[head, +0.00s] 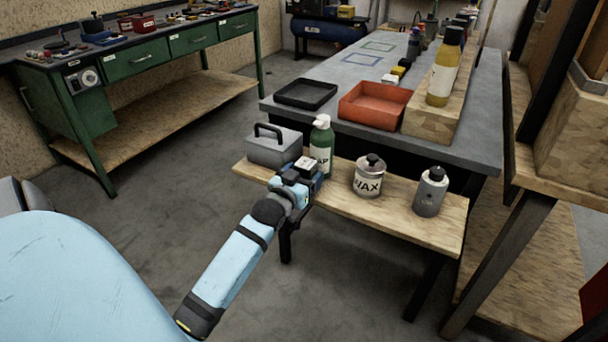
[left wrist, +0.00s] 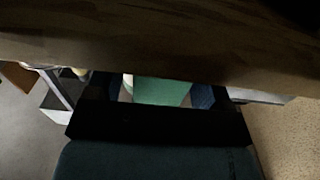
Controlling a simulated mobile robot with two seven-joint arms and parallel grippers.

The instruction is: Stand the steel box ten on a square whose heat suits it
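The steel box (head: 270,153), grey with a black handle on top, stands at the left end of the low wooden shelf. Two outlined squares lie on the far part of the grey bench top: a green one (head: 378,46) and a blue one (head: 361,59). My left gripper (head: 308,178) is at the shelf's front edge, just right of the box and in front of the green bottle (head: 321,147). In the left wrist view its blue fingers (left wrist: 160,92) stand apart, with something green showing between them. A dark brown surface fills the top there. My right gripper is not in view.
A wax tin (head: 369,176) and a grey bottle (head: 430,192) stand on the shelf (head: 400,222). A black tray (head: 306,94), an orange tray (head: 375,104) and a wooden block (head: 433,124) with a yellow bottle (head: 445,68) occupy the near bench.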

